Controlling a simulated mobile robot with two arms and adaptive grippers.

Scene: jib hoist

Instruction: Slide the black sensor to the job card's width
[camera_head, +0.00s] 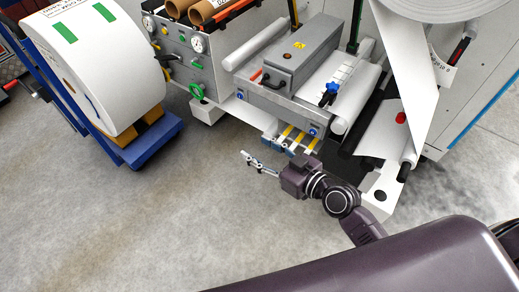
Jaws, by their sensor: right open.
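My right gripper (258,163) is open and empty, over the floor just in front of the grey machine. It is to the left of and below a row of small blue and grey blocks with yellow strips (290,141) on the machine's front edge. A black clamp with a blue knob (328,93) sits on the white web to the upper right of the gripper. I cannot tell which part is the black sensor. A job card cannot be made out for certain. My left gripper is not in view.
A large white roll (90,60) rests on a blue cart (150,143) at the left. White rollers and web (385,130) are at the right. The concrete floor at lower left is clear.

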